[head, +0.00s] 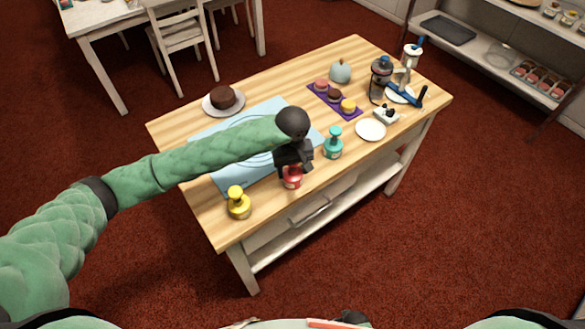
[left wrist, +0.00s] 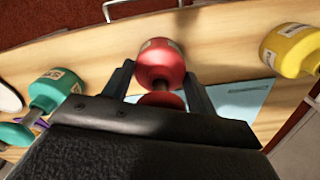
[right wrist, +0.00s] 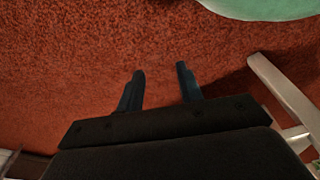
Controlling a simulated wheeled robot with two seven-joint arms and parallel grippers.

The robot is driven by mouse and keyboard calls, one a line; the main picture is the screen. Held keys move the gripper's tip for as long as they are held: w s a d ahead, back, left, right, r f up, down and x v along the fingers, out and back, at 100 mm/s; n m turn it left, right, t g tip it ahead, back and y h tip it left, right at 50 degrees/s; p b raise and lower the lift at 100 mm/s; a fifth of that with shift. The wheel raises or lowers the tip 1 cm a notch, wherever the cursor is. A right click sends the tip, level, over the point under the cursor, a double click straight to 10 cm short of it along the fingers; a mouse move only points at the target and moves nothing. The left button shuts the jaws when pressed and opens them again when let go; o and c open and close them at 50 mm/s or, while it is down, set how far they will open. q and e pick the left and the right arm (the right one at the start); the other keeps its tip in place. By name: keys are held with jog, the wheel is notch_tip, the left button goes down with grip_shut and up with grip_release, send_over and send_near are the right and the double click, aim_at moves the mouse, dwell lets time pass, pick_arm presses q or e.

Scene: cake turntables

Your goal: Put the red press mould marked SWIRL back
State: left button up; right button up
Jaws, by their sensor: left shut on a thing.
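The red press mould (head: 292,179) is at the front edge of the wooden table, beside the blue mat (head: 228,178). My left gripper (head: 300,165) is shut on it from above and behind. In the left wrist view the red mould (left wrist: 160,62) sits between the two fingers (left wrist: 160,85), with a label partly visible; its word cannot be read. I cannot tell whether the mould touches the table. A teal press mould (head: 333,143) stands to the right and a yellow one (head: 238,203) to the left. My right gripper (right wrist: 160,88) is open and empty above the red carpet.
A chocolate cake on a plate (head: 223,99) stands at the back left. A purple tray (head: 335,101) with small cakes, a white plate (head: 370,130), a dark jar (head: 381,80) and a blue-handled tool (head: 404,94) occupy the right side. The table's front left corner is clear.

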jog(key=shift+w+r, duration=0.1)
pick_arm(q)
jog(key=o, duration=1.2)
jog(key=shift+c, duration=0.2)
jog(key=shift+r, duration=0.4)
jog(key=shift+r+b, duration=0.35)
jog(key=shift+r, duration=0.25)
jog(key=shift+w+r, duration=0.1)
jog(key=shift+r, duration=0.35)
notch_tip(320, 180, up, 8)
jog(key=b, duration=0.3)
jog(key=shift+r, duration=0.65)
pick_arm(e)
notch_tip(320, 180, up, 9)
jog(key=w+a, duration=0.2)
jog(key=shift+a+r+g, duration=0.15)
jog(key=shift+a+g, duration=0.25)
